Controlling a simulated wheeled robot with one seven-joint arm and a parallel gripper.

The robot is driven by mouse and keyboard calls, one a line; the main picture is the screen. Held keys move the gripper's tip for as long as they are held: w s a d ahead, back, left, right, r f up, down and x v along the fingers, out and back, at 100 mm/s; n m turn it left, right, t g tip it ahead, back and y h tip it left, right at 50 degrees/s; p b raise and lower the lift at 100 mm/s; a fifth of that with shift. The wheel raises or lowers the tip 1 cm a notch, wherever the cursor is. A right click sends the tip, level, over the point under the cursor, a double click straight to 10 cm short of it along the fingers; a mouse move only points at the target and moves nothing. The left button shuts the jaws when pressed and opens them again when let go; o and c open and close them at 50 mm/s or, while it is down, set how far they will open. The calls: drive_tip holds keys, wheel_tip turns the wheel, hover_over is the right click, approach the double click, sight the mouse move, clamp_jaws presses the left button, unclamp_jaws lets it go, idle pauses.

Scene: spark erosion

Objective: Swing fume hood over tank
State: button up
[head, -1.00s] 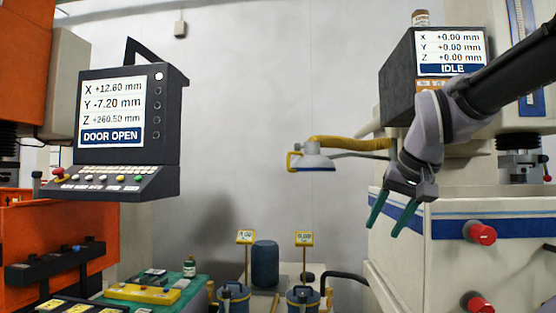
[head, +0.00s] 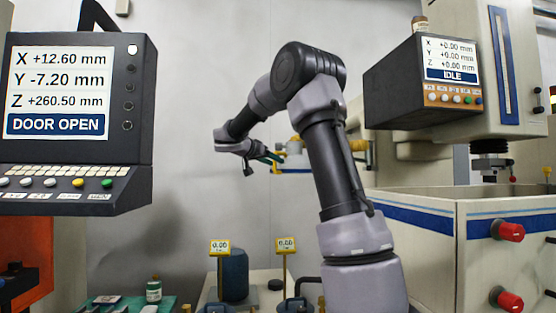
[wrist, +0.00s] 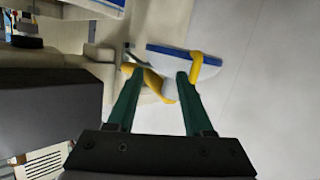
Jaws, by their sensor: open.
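The fume hood (head: 294,163) is a pale cone with a blue rim, a yellow hose and a yellow handle. In the head view it is partly hidden behind my arm, left of the tank (head: 412,232), a cream box with a blue stripe. In the wrist view the hood (wrist: 180,62) lies just beyond my fingers, its yellow handle (wrist: 207,66) near the right fingertip. My gripper (head: 279,157) has green fingers and is open, close to the hood. In the wrist view my gripper (wrist: 160,76) has its fingers apart; I cannot tell whether they touch the hood.
A control panel (head: 75,110) reading DOOR OPEN fills the left. Another panel (head: 425,80) reading IDLE hangs above the tank. A blue drum (head: 233,275) and two yellow-framed gauges (head: 220,247) stand low in the middle.

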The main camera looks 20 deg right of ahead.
drive_tip(key=w+a+r+m+t+h, duration=0.1)
drive_tip(key=w+r+t+h, duration=0.1)
drive_tip(key=w, duration=0.5)
drive_tip(key=x, duration=1)
drive_tip(key=shift+w+d+r, duration=0.1)
drive_tip(key=shift+w+d, duration=0.1)
drive_tip(key=shift+d, duration=0.05)
drive_tip(key=shift+c, duration=0.4)
clamp_jaws()
idle(0.3)
